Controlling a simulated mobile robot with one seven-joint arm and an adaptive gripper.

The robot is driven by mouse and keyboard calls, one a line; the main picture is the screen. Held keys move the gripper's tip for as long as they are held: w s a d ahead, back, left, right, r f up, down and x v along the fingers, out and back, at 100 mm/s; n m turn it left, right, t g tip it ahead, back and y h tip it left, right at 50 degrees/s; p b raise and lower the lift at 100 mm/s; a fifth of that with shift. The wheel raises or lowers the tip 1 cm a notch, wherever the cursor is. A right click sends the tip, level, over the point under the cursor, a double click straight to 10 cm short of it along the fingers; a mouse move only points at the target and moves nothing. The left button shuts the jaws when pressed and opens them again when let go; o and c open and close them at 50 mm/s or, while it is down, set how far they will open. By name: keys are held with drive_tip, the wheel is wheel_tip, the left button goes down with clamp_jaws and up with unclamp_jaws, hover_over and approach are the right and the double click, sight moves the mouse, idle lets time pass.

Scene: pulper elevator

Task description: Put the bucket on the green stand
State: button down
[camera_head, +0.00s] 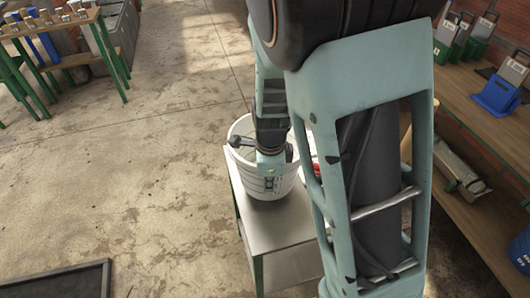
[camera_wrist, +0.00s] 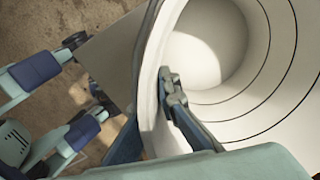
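The white bucket (camera_head: 286,186) is in the middle of the head view, upright or nearly so, over the grey top of the green-legged stand (camera_head: 283,227). I cannot tell whether its base rests on the top or hangs just above it. My gripper (camera_head: 268,158) reaches down at the bucket's rim, partly hidden by its own body. In the wrist view, the bucket (camera_wrist: 235,60) shows its ringed, empty-looking inside. My gripper (camera_wrist: 150,115) has one finger inside and one outside, closed on the bucket's wall. The stand's top (camera_wrist: 110,48) shows beside the bucket.
A wooden shelf (camera_head: 470,110) with bins and tools runs along the right. A green-legged table (camera_head: 60,62) with small items stands at the upper left. A dark-framed panel (camera_head: 60,282) lies at the lower left. The concrete floor (camera_head: 130,170) left of the stand is clear.

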drive_tip(key=f, duration=0.1)
drive_tip(key=f+b, duration=0.1)
drive_tip(key=f, duration=0.2)
drive_tip(key=shift+w+d, duration=0.15)
drive_tip(key=shift+w, duration=0.2)
drive_tip(key=shift+r, duration=0.1)
drive_tip(key=c, duration=2.7)
unclamp_jaws()
drive_tip(key=shift+s+f, duration=0.1)
drive_tip(key=shift+f, duration=0.1)
drive_tip(key=o, duration=0.5)
drive_tip(key=shift+o, duration=0.2)
drive_tip(key=r+p, duration=0.1)
drive_tip(key=r, duration=0.3)
drive_tip(key=s+r+p, duration=0.1)
drive_tip(key=r, duration=0.3)
drive_tip(key=r+p, duration=0.1)
drive_tip(key=r, duration=0.3)
drive_tip(key=shift+s+r+p, duration=0.2)
drive_tip(key=shift+p, duration=0.15)
